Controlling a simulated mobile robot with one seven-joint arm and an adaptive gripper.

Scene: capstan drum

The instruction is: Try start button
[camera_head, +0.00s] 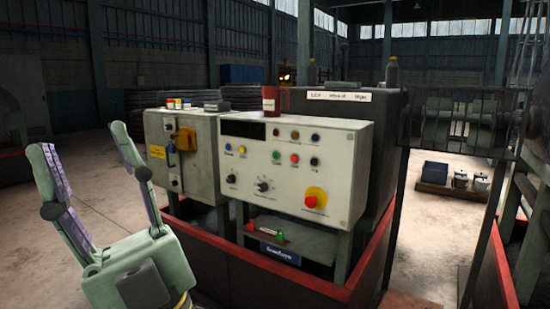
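The pale control panel (345,180) faces me in the middle of the view. Its buttons include a green button (276,155), a red button (294,158), a yellow button (242,149) and a blue button (228,147). Their labels are too small to read, so I cannot tell which one is start. A large red mushroom button (316,196) on a yellow base is at the lower right of the panel. My gripper (80,138) is at the left, pointing up, with its two purple-padded fingers apart and nothing between them. It is clear of the panel.
A grey cabinet (200,165) with a yellow-orange lock part stands left of the panel. A red-rimmed low wall (355,280) runs below. A shelf under the panel holds small items. Open floor is at the left.

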